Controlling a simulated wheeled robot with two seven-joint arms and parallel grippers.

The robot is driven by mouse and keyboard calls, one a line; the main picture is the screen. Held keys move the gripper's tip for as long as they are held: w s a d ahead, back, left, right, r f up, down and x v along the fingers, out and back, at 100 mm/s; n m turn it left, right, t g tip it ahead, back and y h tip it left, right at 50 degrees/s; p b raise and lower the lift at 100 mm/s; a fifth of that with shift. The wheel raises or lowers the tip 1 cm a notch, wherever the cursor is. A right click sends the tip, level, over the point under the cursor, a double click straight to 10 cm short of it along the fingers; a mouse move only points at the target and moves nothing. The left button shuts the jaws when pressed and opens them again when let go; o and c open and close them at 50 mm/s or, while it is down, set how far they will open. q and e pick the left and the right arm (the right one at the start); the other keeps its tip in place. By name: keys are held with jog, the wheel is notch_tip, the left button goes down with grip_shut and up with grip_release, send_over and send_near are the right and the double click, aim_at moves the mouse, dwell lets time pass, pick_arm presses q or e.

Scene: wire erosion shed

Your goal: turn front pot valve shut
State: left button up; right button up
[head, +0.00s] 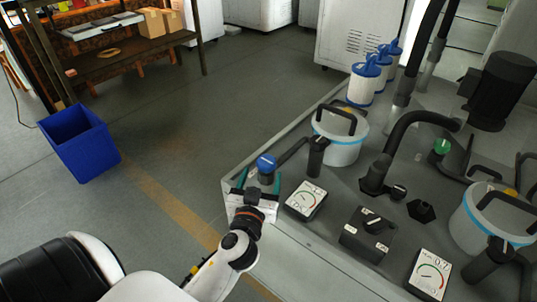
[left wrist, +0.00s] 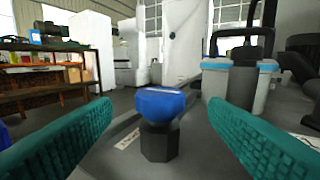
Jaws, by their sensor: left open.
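A valve with a blue knob (head: 266,163) stands at the near left corner of the grey machine deck. In the left wrist view its blue knob (left wrist: 160,104) sits on a dark hexagonal body, centred between my fingers. My left gripper (head: 259,181) is open with its teal fingers on either side of the valve, apart from the knob. A white pot (head: 342,148) with a blue band and black handle stands behind the valve; it also shows in the left wrist view (left wrist: 238,84). My right gripper is out of view.
Two gauges (head: 306,199) (head: 430,272), a black switch box (head: 367,234), a second pot (head: 491,216) and a green-knobbed valve (head: 441,147) are on the deck. A blue bin (head: 79,143) stands on the floor at left. Black pipes rise near the deck's middle.

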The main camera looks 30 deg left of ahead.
aim_at(268, 156)
pick_arm(q)
jog(key=x, duration=0.8)
jog(key=shift+w+a+f, duration=0.1)
jog(key=shift+w+a, duration=0.05)
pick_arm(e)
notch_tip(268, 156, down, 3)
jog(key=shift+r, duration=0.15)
pick_arm(q)
jog(key=c, duration=1)
jog(key=shift+p, duration=0.3)
